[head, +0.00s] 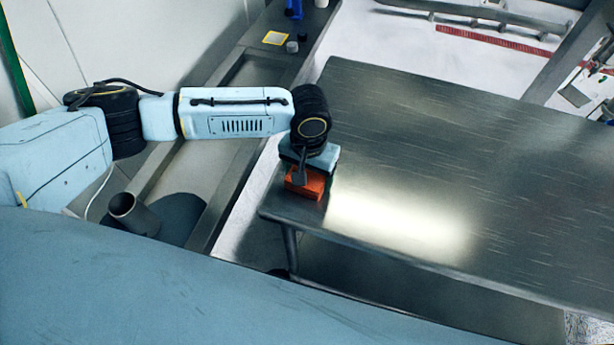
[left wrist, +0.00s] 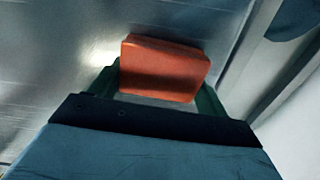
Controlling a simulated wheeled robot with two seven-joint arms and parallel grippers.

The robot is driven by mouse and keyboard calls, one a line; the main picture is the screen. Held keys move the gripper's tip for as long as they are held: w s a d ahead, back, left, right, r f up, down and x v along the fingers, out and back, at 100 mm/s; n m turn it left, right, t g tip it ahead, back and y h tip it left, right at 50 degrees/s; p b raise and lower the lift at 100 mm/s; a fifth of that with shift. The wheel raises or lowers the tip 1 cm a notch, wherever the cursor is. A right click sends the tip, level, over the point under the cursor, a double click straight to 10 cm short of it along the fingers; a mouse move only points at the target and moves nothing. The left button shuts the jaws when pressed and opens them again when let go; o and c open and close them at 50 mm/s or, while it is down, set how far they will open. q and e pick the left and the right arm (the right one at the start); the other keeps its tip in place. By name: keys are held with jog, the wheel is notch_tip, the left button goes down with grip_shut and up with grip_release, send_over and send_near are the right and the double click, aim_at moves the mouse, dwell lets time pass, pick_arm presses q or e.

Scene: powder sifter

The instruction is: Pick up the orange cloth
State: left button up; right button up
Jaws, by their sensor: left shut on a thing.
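The orange cloth (head: 305,186) is a small folded block at the near left corner of the metal table. In the left wrist view the orange cloth (left wrist: 163,68) sits between the two green fingers. My left gripper (head: 302,174) comes down on it from above and is shut on it. The same gripper (left wrist: 160,85) fills the lower part of the left wrist view. I cannot tell whether the cloth touches the table or is just above it. My right gripper is not in view.
The metal table (head: 450,160) is otherwise bare, with a bright reflection near the cloth. A grey cylindrical cup (head: 132,214) stands left of the table. A grey counter (head: 245,75) with a yellow square (head: 276,38) and small dark items lies behind my left arm.

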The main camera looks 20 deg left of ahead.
aim_at(309, 173)
pick_arm(q)
notch_tip(309, 173, up, 10)
jog(key=shift+p, duration=0.45)
